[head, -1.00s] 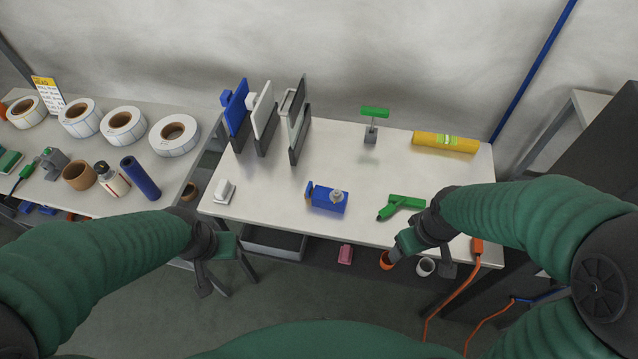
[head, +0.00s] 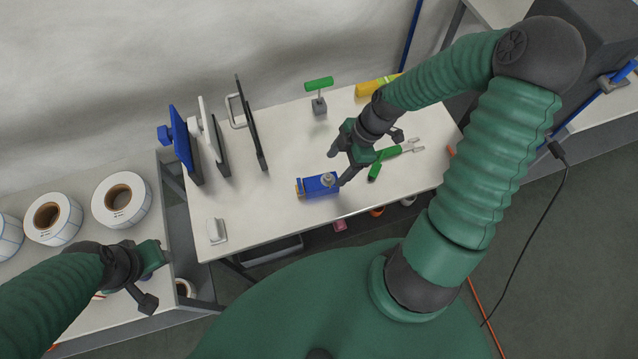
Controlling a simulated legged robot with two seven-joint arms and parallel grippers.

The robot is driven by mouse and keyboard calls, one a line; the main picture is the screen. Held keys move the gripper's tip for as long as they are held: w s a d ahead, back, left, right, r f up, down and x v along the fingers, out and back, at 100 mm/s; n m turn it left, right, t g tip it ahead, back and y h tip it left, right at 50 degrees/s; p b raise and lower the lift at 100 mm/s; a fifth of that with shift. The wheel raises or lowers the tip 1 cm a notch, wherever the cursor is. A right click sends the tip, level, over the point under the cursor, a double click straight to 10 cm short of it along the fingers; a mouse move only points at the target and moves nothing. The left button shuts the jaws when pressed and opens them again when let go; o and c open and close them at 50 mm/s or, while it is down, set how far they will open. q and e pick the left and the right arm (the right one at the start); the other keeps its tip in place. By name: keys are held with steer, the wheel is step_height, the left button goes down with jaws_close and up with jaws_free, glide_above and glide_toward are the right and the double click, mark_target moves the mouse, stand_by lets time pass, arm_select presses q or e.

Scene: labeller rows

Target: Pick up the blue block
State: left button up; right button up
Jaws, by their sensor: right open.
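The blue block (head: 314,187) lies on the white table (head: 285,128) near its front edge. It has a round metal fitting on top and an orange-brown piece at its left end. My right gripper (head: 335,169) is open at the block's right end, its fingers pointing down and left towards it. I cannot tell whether a finger touches the block. My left gripper (head: 150,278) is at the lower left over the side table, away from the block; its jaw opening does not show clearly.
A green tool (head: 384,158) lies right of the block. A green-topped stand (head: 319,104) and a yellow roll (head: 371,88) are behind. Upright panels (head: 183,140) stand at the left, with a small white object (head: 216,230) in front. Label rolls (head: 121,200) sit on the side table.

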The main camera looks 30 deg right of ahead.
mark_target(320, 181)
steer(key=x, duration=0.4)
steer(key=shift+w+a+f, duration=0.15)
steer(key=shift+w+f, duration=0.05)
steer(key=shift+w, duration=0.15)
steer(key=a+f, duration=0.2)
steer(key=shift+w+a+f, duration=0.25)
steer(key=shift+a, duration=0.1)
steer(key=x, duration=0.2)
steer(key=shift+f, duration=0.35)
steer(key=shift+d+f, duration=0.25)
steer(key=shift+w+d+f, duration=0.15)
steer(key=shift+w+d, duration=0.05)
steer(key=shift+d, duration=0.2)
steer(key=shift+c, duration=1.1)
steer(key=shift+s+a, duration=0.1)
steer(key=shift+c, duration=1.3)
steer(key=shift+a+r, duration=0.2)
steer(key=shift+a, duration=0.2)
steer(key=c, duration=0.7)
jaws_close()
arm_select(q)
steer(key=shift+w+a+f, duration=0.25)
steer(key=shift+w+f, duration=0.05)
steer(key=shift+f, duration=0.25)
arm_select(e)
steer(key=shift+d, duration=0.35)
